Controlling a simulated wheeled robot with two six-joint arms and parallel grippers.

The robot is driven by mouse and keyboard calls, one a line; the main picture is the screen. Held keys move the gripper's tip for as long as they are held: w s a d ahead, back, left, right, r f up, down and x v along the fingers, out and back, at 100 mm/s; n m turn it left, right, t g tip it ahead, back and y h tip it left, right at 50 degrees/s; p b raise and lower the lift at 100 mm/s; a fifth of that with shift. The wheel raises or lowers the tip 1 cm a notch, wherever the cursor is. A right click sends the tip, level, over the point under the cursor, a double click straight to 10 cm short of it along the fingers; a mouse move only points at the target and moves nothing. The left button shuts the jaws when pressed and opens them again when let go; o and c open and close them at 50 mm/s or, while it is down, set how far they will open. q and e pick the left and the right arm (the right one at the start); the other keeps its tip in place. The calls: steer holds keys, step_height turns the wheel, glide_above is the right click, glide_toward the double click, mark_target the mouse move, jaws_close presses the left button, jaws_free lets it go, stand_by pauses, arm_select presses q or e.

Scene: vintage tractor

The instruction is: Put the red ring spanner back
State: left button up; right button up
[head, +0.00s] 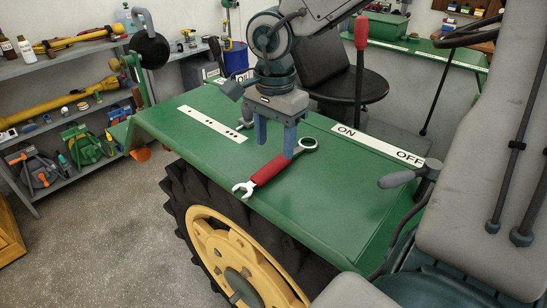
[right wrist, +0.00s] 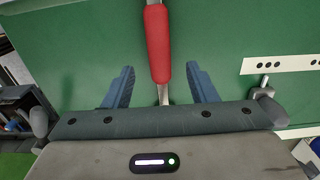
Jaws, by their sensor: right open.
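The red ring spanner (head: 270,169) lies on the green fender of the tractor (head: 330,200). It has a red grip, an open jaw toward the front left and a ring end toward the back right. My right gripper (head: 276,146) is above the fender at the spanner, fingers pointing down, open. In the right wrist view, the spanner's red grip (right wrist: 157,45) lies ahead of the gap between the open fingers (right wrist: 161,75), and its bare metal shank runs between them. No contact with the fingers shows. My left gripper is not in view.
A white strip with dark holes (head: 208,124) and an ON/OFF label strip (head: 376,145) are on the fender. A lever with a red knob (head: 361,31) rises behind. A large wheel (head: 225,255) is below the front edge. Shelves with tools (head: 75,92) stand left.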

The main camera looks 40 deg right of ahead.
mark_target(273, 163)
step_height(273, 163, down, 2)
steer(key=shift+s+a+f+b, duration=0.15)
steer(key=shift+f+b, duration=0.05)
steer(key=shift+b, duration=0.25)
step_height(273, 163, down, 3)
steer(key=shift+a+r+p, duration=0.1)
steer(key=shift+r+p, duration=0.1)
steer(key=shift+p, duration=0.15)
steer(key=shift+w+f, duration=0.2)
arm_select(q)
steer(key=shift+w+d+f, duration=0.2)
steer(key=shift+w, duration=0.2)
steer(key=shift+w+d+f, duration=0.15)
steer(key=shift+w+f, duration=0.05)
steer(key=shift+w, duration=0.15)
arm_select(e)
steer(key=shift+s, duration=0.1)
steer(key=shift+s+r, duration=0.1)
steer(key=c, duration=1.1)
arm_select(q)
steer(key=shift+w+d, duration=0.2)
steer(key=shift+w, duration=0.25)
arm_select(e)
jaws_close()
steer(key=shift+r, duration=0.1)
